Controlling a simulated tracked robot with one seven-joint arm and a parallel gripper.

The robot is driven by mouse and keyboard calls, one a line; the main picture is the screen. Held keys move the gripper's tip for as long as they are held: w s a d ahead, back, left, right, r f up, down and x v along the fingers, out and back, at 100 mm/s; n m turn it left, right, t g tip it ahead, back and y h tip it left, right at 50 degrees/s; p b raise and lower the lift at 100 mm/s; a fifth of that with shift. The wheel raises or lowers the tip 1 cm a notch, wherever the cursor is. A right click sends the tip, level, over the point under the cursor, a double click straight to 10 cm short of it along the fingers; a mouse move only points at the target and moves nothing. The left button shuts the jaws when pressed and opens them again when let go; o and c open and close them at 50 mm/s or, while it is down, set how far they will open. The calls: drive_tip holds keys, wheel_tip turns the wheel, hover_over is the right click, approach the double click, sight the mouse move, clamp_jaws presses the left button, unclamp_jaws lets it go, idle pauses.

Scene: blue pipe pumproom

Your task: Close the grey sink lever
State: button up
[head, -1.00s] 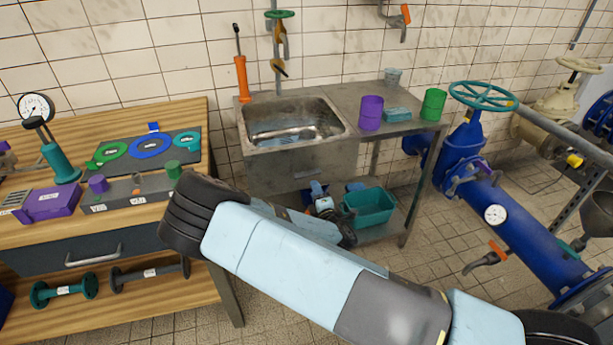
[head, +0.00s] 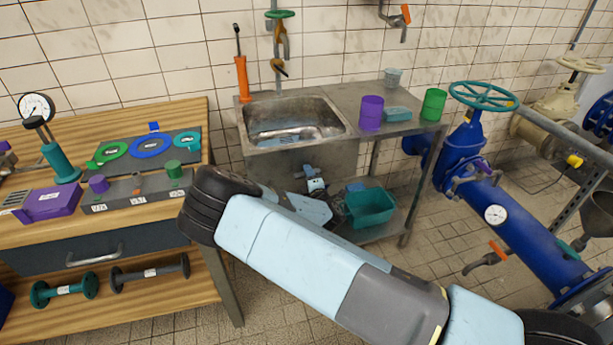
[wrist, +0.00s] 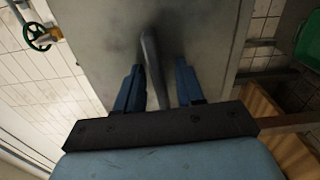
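The sink (head: 300,115) is a metal basin set in a grey counter. In the wrist view its grey front panel (wrist: 215,35) fills the middle. The grey lever (wrist: 150,62) stands out from this panel as a slim bar. My gripper (wrist: 158,70) is open, with one blue finger on each side of the lever. The lever lies nearer the left finger, and I cannot tell whether they touch. In the head view my gripper (head: 315,184) is in front of the sink's front panel, and the lever cannot be made out there.
A teal bin (head: 370,207) sits on the shelf below the sink, right of my gripper. A purple cup (head: 371,113) and a green cup (head: 433,104) stand on the counter. A wooden workbench (head: 150,216) is at the left, and a blue pipe (head: 520,230) at the right.

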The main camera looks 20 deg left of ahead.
clamp_jaws()
drive_tip(key=shift+d, duration=0.1)
idle(0.4)
drive_tip(key=shift+o, duration=0.3)
unclamp_jaws()
drive_tip(key=shift+f, duration=0.1)
drive_tip(key=v, duration=1.3)
drive_tip(key=shift+s+d, duration=0.25)
drive_tip(key=shift+s, duration=0.05)
